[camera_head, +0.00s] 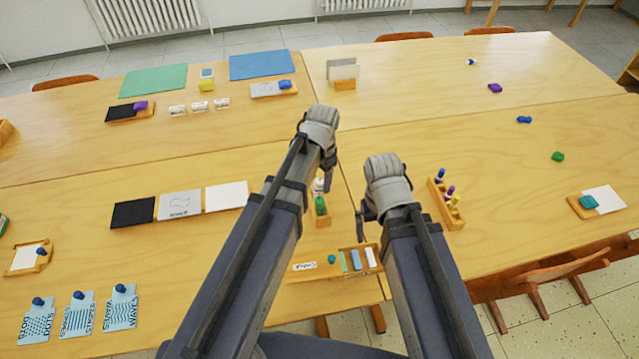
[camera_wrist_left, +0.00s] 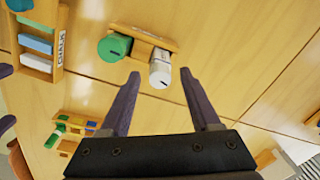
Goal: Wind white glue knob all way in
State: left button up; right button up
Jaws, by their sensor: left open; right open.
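The white glue bottle with its knob (camera_wrist_left: 160,72) stands beside a green one (camera_wrist_left: 112,47) in a wooden holder (camera_wrist_left: 146,33) in the left wrist view. My left gripper (camera_wrist_left: 159,75) is open, its purple fingertips pointing toward the white knob, one on either side of it in the picture; I see no contact. In the head view the white bottle (camera_head: 319,185) is partly hidden by my left gripper (camera_head: 327,183), and the green bottle (camera_head: 321,205) shows just in front. My right gripper (camera_head: 360,222) is open and empty, to the right of the holder.
A wooden chalk tray (camera_head: 357,274) with a green knob-like piece lies in front at the table edge. A wooden rack of small coloured bottles (camera_head: 435,190) stands right of my right gripper.

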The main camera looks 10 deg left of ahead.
pick_arm(q)
jog(key=shift+c, duration=0.3)
grip_shut()
dwell(0.3)
